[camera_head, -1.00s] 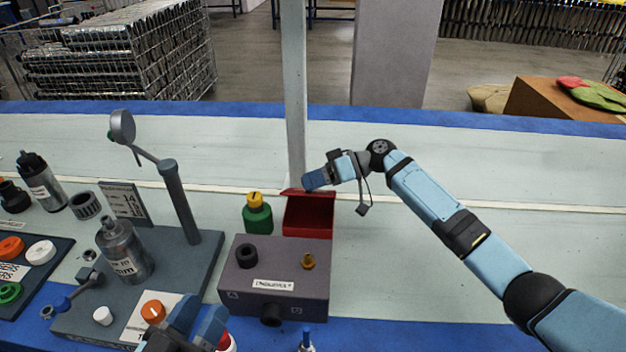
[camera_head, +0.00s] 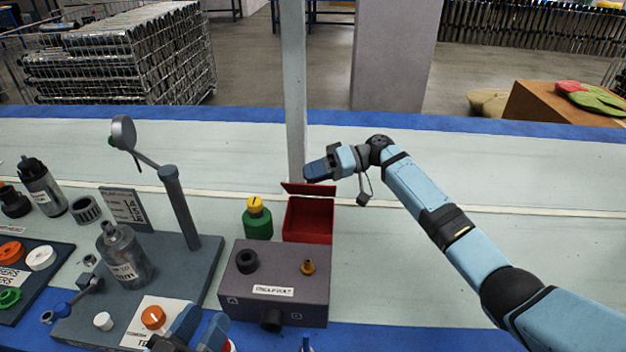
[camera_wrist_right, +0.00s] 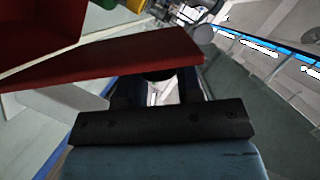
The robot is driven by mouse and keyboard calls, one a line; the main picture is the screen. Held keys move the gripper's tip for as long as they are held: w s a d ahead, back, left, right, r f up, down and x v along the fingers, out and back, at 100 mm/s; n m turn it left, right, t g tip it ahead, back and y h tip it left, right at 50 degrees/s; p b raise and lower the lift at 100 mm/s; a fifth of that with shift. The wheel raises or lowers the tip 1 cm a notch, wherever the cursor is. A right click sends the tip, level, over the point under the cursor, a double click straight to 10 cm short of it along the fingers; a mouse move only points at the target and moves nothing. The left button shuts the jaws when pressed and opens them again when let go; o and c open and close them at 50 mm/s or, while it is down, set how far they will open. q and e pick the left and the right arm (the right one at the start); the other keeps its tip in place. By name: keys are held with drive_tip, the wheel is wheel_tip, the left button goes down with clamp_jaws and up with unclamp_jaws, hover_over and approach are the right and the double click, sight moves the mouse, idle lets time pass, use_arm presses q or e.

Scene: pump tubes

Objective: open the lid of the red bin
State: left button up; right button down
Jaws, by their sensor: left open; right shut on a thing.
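The red bin (camera_head: 308,222) stands on the light worktop behind the grey box. Its lid (camera_head: 306,188) is raised at the bin's back edge, and the inside of the bin shows. My right gripper (camera_head: 316,174) is at the lid, shut on its edge. In the right wrist view the lid (camera_wrist_right: 110,72) is a red panel crossing in front of the fingers (camera_wrist_right: 157,92), which it partly hides. The bin (camera_wrist_right: 35,30) shows at upper left there. My left gripper (camera_head: 198,332) is open and empty at the bottom edge, cut off by the frame.
A green bottle with a yellow cap (camera_head: 257,220) stands left of the bin. The grey box (camera_head: 274,283) is in front. A stand with a tilted arm (camera_head: 178,205) rises at left. A pale post (camera_head: 295,90) stands behind.

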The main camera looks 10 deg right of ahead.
drive_tip(key=shift+w+d+r+m+g+y, duration=0.1)
drive_tip(key=shift+w+r+m+g+y, duration=0.15)
drive_tip(key=shift+w+m, duration=0.35)
drive_tip(key=shift+w+d+r+m+g+y, duration=0.15)
drive_tip(key=shift+w+m+y, duration=0.2)
drive_tip(key=shift+w, duration=0.3)
drive_tip(key=shift+w+m+b, duration=0.35)
drive_tip(key=shift+w+b, duration=0.05)
use_arm(q)
drive_tip(key=shift+w+d+f+h+b, duration=0.3)
drive_tip(key=shift+d+h+b, duration=0.15)
drive_tip(key=shift+b, duration=0.7)
use_arm(e)
drive_tip(key=shift+w+d+m+g+y, duration=0.2)
drive_tip(key=shift+w+m+y, duration=0.05)
drive_tip(key=shift+w+m, duration=0.5)
drive_tip(key=shift+w+d+m+g+y, duration=0.2)
drive_tip(key=shift+w+m+y, duration=0.05)
drive_tip(key=shift+w+m, duration=0.5)
use_arm(q)
drive_tip(key=shift+r, duration=0.1)
use_arm(e)
drive_tip(key=c, duration=0.8)
unclamp_jaws()
drive_tip(key=shift+f, duration=0.1)
